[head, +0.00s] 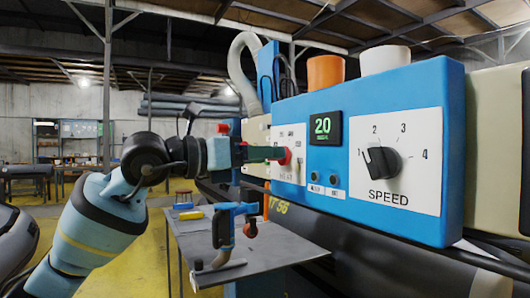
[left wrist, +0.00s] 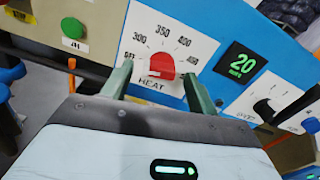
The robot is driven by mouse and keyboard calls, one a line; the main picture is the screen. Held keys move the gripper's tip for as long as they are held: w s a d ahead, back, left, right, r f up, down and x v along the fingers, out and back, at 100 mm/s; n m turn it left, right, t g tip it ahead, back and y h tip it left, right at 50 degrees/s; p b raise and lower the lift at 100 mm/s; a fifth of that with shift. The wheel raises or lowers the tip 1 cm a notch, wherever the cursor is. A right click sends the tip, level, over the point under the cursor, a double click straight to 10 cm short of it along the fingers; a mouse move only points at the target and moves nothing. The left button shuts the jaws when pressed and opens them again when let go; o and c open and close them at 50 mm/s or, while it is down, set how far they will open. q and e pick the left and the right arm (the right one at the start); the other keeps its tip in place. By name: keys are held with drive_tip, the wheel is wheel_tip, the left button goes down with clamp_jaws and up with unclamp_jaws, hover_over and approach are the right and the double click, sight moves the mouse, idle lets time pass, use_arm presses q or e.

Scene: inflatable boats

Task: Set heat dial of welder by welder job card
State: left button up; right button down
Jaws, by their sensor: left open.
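The welder's blue control box (head: 355,205) is at the right of the head view. Its heat dial (left wrist: 161,64) is a red knob on a white plate marked HEAT, with OFF, 300, 350 and further marks around it. In the head view the heat dial (head: 285,157) is partly hidden by my left gripper (head: 268,154). In the left wrist view my left gripper (left wrist: 158,72) is open, with one green finger on each side of the red knob. I cannot tell whether they touch it. The dial's setting is unclear. I make out no job card. My right gripper is out of view.
A black SPEED dial (head: 383,161) and a green display reading 20 (head: 322,128) are on the same box. Orange (head: 325,73) and white (head: 385,58) cylinders stand on top. A grey table (head: 250,258) with a blue-handled tool (head: 224,228) is below.

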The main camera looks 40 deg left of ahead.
use_arm(q)
drive_tip(key=shift+w+d, duration=0.25)
drive_tip(key=shift+w, duration=0.3)
drive_tip(key=c, duration=1)
